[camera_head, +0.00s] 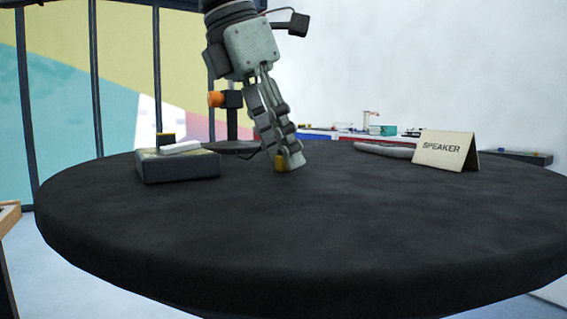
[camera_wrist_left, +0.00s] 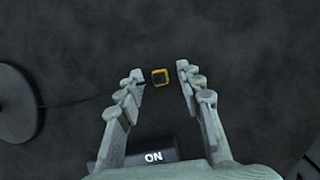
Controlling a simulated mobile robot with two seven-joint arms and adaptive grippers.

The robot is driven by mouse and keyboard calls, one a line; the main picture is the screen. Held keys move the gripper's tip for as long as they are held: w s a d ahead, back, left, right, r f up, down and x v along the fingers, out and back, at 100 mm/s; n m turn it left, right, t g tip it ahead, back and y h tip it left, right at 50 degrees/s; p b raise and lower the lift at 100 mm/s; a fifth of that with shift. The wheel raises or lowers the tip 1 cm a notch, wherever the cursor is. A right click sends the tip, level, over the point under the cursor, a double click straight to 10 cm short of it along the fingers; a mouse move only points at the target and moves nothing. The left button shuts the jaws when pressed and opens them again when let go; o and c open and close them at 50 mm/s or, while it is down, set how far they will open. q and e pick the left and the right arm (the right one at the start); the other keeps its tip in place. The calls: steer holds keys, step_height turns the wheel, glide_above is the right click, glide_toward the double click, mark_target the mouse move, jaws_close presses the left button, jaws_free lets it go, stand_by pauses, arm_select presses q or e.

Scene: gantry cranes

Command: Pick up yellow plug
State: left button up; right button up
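The yellow plug (camera_head: 280,165) is a small piece on the black round table (camera_head: 330,230), right at the fingertips of my left gripper (camera_head: 290,161). In the left wrist view the plug (camera_wrist_left: 160,77) is a dark square with a yellow rim. There it lies between the two open fingertips of the left gripper (camera_wrist_left: 160,72), with a gap on each side. The fingers point down at the table and hold nothing. In the head view they partly cover the plug. My right gripper is not in view.
A dark box (camera_head: 180,168) with a white piece on top stands left of the gripper. A tented SPEAKER card (camera_head: 445,149) stands at the right. A dark round base (camera_wrist_left: 15,102) lies left in the wrist view. The table's front is clear.

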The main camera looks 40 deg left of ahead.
arm_select(q)
jaws_close()
arm_select(e)
steer(key=shift+a, duration=0.25)
steer(key=shift+s+a, duration=0.1)
steer(key=shift+s, duration=0.05)
arm_select(q)
steer(key=shift+r, duration=0.15)
steer(key=shift+r, duration=0.3)
step_height(320, 180, up, 4)
steer(key=shift+w+a+f, duration=0.1)
steer(key=shift+w+f, duration=0.05)
steer(key=shift+f, duration=0.05)
steer(key=w+a+r, duration=0.5)
steer(key=w+r, duration=0.1)
steer(key=w, duration=0.3)
steer(key=shift+s+a+f+b, duration=0.15)
steer(key=shift+s+a+b, duration=0.1)
steer(key=shift+s+a, duration=2.05)
steer(key=shift+s+a+f+b, duration=0.1)
steer(key=shift+s+a+b, duration=0.15)
steer(key=shift+s+a, duration=2.05)
steer(key=shift+s+a+f+b, duration=0.2)
steer(key=shift+s+a, duration=0.75)
steer(key=shift+s, duration=2.6)
arm_select(e)
steer(key=shift+f, duration=0.75)
